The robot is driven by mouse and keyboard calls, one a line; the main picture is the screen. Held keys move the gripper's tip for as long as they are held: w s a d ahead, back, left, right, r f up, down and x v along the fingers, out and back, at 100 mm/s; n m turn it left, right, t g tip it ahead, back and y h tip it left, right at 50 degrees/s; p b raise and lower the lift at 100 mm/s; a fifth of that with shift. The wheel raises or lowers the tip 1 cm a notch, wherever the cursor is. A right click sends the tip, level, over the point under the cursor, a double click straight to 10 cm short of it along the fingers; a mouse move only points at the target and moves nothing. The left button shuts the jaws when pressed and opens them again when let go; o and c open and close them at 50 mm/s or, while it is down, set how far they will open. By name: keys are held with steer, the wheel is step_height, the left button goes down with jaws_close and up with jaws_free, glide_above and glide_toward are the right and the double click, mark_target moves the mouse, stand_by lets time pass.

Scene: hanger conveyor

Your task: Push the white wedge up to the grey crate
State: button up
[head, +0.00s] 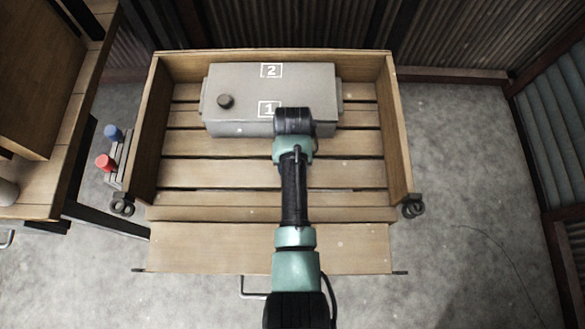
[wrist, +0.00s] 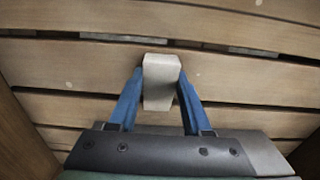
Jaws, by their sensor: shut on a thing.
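The grey crate (head: 240,85), a long closed box marked 1 and 2 with a dark knob, lies on the slatted floor of a wooden tray. The white wedge (wrist: 162,72) shows in the wrist view as a pale block between the blue fingers of my gripper (wrist: 160,90), which is shut on it. Wooden slats lie behind the wedge in that view. In the head view the end of my arm covers the crate's front right part, and the wedge and fingers are hidden. I cannot tell whether the wedge touches the crate.
The wooden tray (head: 401,130) has raised side walls and a lowered front board (head: 200,247). A blue knob (head: 113,132) and a red knob (head: 105,162) sit outside its left wall. A wooden bench (head: 45,190) stands at the left. Concrete floor is open at the right.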

steer(key=shift+w+b, duration=0.75)
steer(key=shift+w, duration=0.4)
steer(key=shift+w, duration=0.25)
steer(key=shift+w+b, duration=0.35)
steer(key=shift+b, duration=0.05)
steer(key=shift+w, duration=0.1)
steer(key=o, duration=1.2)
step_height(320, 180, up, 13)
steer(key=p, duration=0.3)
